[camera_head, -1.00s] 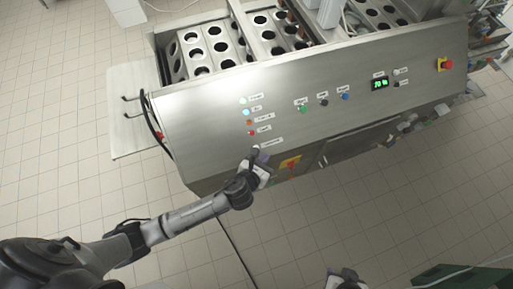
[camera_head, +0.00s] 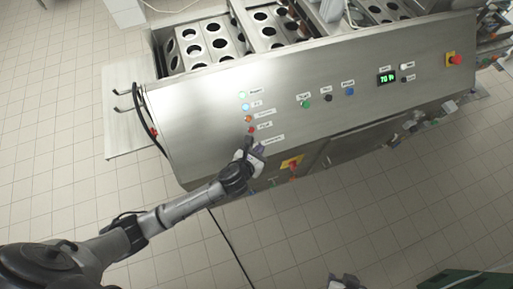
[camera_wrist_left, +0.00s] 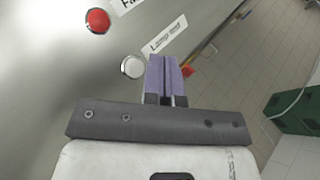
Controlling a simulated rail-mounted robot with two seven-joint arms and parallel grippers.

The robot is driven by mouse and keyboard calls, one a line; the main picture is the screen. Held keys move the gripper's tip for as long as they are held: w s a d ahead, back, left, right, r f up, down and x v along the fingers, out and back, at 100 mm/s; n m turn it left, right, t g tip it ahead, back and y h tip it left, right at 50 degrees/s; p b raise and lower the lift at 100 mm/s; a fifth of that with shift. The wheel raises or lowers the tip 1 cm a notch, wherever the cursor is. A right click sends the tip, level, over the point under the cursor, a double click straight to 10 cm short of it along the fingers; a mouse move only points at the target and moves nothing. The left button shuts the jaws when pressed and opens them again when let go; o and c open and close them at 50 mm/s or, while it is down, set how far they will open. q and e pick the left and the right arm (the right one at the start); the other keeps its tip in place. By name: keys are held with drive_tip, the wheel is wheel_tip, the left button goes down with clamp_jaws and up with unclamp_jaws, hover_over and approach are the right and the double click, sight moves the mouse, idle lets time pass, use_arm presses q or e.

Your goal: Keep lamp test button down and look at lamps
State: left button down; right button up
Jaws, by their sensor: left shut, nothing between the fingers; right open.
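The lamp test button (camera_wrist_left: 132,66) is a round white button beside its label (camera_wrist_left: 165,35) in the left wrist view. My left gripper (camera_wrist_left: 166,60) has purple fingers, shut and empty, just right of the button. They overlap its edge in the picture; I cannot tell whether they touch it. In the head view my left gripper (camera_head: 258,150) covers the button. Above it are the green lamp (camera_head: 242,95), blue lamp (camera_head: 245,107), orange lamp (camera_head: 248,118) and red lamp (camera_head: 251,130). Green and blue look bright. My right gripper (camera_head: 343,281) is partly cut off at the bottom edge.
The steel machine front (camera_head: 210,130) carries a green button (camera_head: 304,104), a black one (camera_head: 328,98), a blue one (camera_head: 350,92) and a green display (camera_head: 387,78). A red-yellow switch (camera_head: 292,163) is right of my left gripper. A red emergency stop (camera_head: 456,60) is far right.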

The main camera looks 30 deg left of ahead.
use_arm(q)
drive_tip(key=shift+w+a+f, duration=0.3)
drive_tip(key=shift+a+f, duration=0.05)
drive_tip(key=shift+f, duration=0.1)
idle(1.0)
idle(0.7)
drive_tip(key=shift+w+a+f, duration=0.1)
drive_tip(key=shift+w, duration=0.05)
drive_tip(key=shift+f, duration=0.1)
drive_tip(key=shift+w+a+f, duration=0.1)
idle(0.4)
